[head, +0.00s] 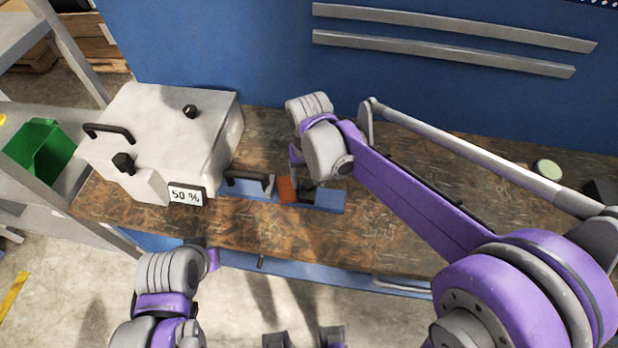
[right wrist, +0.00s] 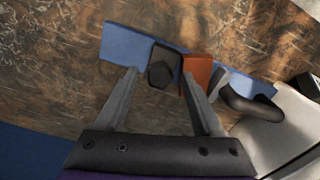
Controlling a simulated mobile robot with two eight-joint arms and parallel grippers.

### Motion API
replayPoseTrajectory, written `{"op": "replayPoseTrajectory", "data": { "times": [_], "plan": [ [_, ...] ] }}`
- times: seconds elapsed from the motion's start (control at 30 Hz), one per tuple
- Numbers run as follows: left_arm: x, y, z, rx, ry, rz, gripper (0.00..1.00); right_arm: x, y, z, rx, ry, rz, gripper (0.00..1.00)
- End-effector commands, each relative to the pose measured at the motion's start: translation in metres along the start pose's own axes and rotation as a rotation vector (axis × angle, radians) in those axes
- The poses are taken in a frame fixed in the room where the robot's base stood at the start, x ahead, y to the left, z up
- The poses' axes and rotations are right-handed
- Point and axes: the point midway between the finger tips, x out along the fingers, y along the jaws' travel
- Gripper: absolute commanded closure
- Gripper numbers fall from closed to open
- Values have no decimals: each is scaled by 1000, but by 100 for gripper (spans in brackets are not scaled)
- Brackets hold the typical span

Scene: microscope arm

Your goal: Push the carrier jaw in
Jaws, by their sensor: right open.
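A blue carrier rail (head: 332,205) lies on the bench, its left end running up to the pale box (head: 160,120). An orange block (head: 286,190) sits on it, left of my right gripper (head: 309,184). In the right wrist view, the rail (right wrist: 128,45) bears a dark block, apparently the carrier jaw (right wrist: 163,64), beside the orange block (right wrist: 197,75). My right gripper (right wrist: 161,73) is open, its fingertips over the rail on either side of the dark block. I cannot tell whether they touch it. My left gripper does not show; only its arm appears.
A black handle (head: 248,178) stands on the rail between box and orange block. A green bin (head: 40,148) is at the left, a pale round thing (head: 549,169) far right. Bench front is clear.

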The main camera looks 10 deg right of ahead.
Motion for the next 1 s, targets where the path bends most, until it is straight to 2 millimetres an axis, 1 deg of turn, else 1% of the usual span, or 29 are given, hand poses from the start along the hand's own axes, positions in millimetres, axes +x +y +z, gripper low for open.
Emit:
{"op": "replayPoseTrajectory", "data": {
  "times": [0.07,0.17,0.4,0.5,0.6,0.77,1.0],
  "plan": [
    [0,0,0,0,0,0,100,-4,0,0,0,0,0,31],
    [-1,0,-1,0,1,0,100,-15,0,0,0,0,0,31],
    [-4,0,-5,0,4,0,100,-64,0,0,0,1,0,31],
    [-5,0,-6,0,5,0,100,-82,0,0,0,1,0,31],
    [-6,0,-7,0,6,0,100,-96,0,0,0,1,0,31],
    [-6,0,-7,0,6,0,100,-107,0,0,0,0,0,31],
    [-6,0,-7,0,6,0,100,-108,0,0,0,0,0,31]
  ]
}}
